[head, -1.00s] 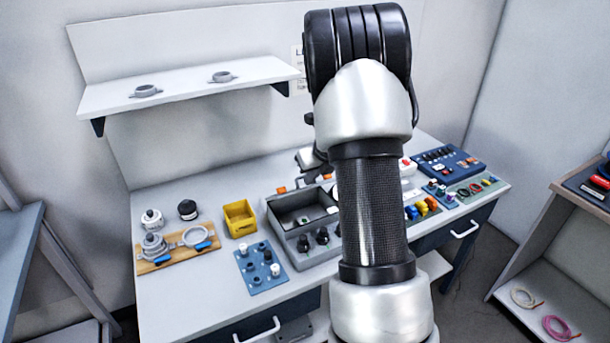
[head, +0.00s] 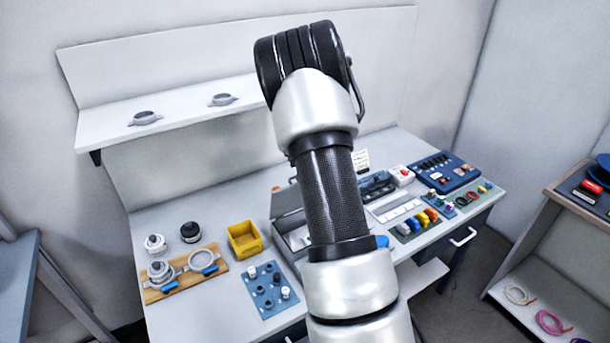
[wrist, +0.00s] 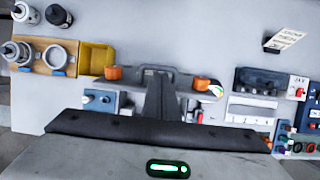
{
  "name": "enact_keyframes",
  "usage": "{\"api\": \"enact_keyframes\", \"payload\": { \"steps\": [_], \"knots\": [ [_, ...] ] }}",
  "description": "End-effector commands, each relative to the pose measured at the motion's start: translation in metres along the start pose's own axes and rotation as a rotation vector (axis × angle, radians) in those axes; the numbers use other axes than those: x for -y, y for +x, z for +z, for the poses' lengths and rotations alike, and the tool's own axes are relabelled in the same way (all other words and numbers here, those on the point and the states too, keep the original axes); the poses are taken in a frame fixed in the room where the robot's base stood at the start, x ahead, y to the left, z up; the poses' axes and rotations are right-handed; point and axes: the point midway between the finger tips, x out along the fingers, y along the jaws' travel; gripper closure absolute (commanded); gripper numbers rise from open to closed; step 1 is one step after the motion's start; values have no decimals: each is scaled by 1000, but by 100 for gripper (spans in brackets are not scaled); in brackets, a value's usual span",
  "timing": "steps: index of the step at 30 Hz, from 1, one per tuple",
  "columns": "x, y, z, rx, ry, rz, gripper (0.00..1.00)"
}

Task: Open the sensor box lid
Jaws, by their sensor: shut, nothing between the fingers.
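The grey sensor box (head: 291,240) stands on the bench, right of the yellow bin, with my arm covering its right part. A grey panel that looks like its lid (head: 286,204) stands raised at the back, with an orange tab at its upper left; part of the box's inside shows in front. In the wrist view, a grey bar-like edge, probably the lid's (wrist: 185,82), has an orange block near each end. My gripper (wrist: 157,85) is shut and empty, in front of this edge; I cannot tell whether they touch. In the head view my arm hides the gripper.
A yellow bin (head: 245,240), a blue peg plate (head: 271,290) and a wooden board (head: 186,277) with ring fittings lie left of the box. A blue device (head: 443,172) and coloured parts lie right. A white shelf (head: 180,122) overhangs the back.

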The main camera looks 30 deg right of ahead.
Motion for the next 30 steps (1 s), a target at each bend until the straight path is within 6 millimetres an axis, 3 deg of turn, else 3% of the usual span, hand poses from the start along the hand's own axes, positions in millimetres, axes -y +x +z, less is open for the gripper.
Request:
{"api": "enact_keyframes", "payload": {
  "steps": [1, 6, 30],
  "knots": [
    [-9, 0, 38, 35, -11, -12, 100],
    [-8, 7, 46, -103, -7, -14, 100],
    [-9, 20, 62, -103, -11, -8, 100]
  ]
}}
